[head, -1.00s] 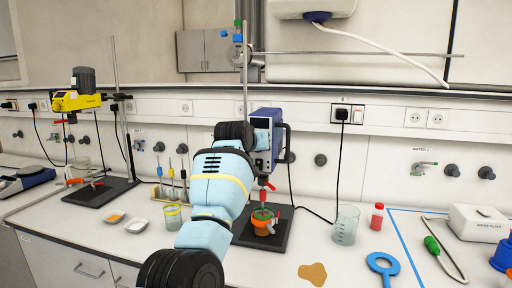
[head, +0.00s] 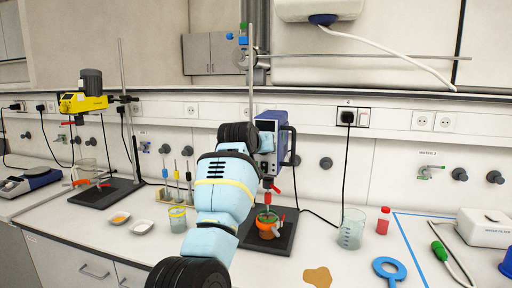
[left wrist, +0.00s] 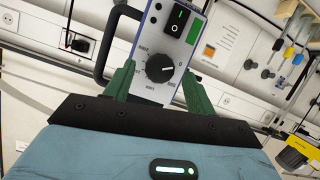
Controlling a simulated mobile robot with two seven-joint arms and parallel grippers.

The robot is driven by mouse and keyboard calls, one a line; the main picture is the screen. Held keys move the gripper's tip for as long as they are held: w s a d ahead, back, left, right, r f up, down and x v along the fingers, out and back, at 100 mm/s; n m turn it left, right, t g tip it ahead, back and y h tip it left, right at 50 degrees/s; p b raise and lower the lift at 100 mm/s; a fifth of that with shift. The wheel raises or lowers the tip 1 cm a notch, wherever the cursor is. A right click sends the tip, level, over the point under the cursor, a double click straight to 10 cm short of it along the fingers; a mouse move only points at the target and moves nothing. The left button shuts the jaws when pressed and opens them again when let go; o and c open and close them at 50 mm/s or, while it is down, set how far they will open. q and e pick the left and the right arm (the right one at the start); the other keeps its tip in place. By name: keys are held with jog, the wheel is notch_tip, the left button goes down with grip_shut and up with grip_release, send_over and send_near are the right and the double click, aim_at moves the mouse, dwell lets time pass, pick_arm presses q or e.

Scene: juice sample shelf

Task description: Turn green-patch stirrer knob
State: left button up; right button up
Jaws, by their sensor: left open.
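The blue stirrer with the green patch (left wrist: 194,32) stands at the middle of the bench in the head view (head: 279,122). In the left wrist view its panel shows a black round knob (left wrist: 160,69) with a dial scale, and a black switch above it. My left gripper (left wrist: 156,78) is open, with one green finger on each side of the knob in the picture. I cannot tell whether the fingers touch it. In the head view my arm hides the fingers and the knob. My right gripper is not in view.
A yellow stirrer (head: 82,101) stands on the left on its own stand.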

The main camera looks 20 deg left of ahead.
pick_arm(q)
jog(key=v, duration=0.6)
jog(key=shift+s+r, duration=0.2)
jog(key=shift+s, duration=0.15)
jog(key=s+a+f+g, duration=0.1)
jog(key=s+a+f, duration=0.15)
jog(key=f, duration=0.65)
jog(key=s+a+f+g+y, duration=0.15)
jog(key=s+f, duration=0.25)
jog(key=f, duration=0.6)
jog(key=s+a+f+g, duration=0.1)
jog(key=s+f, duration=0.3)
jog(key=f, duration=0.5)
jog(key=s+f+m+g, duration=0.1)
jog(key=s+f+g, duration=0.2)
jog(key=s+f, duration=0.9)
jog(key=s+f+m+g, duration=0.15)
jog(key=s+f, duration=0.55)
jog(key=s, duration=0.8)
jog(key=s+d+f+m+g+h, duration=0.1)
jog(key=s+g, duration=0.1)
jog(key=s, duration=0.7)
jog(key=s+d+f+g, duration=0.1)
jog(key=s, duration=0.8)
jog(key=w+d+f+t+h, duration=0.2)
jog(key=w+f+t, duration=0.4)
jog(key=f, duration=0.3)
jog(key=shift+w+d+f+t, duration=0.3)
jog(key=shift+w+f+t, duration=0.05)
jog(key=shift+t, duration=0.15)
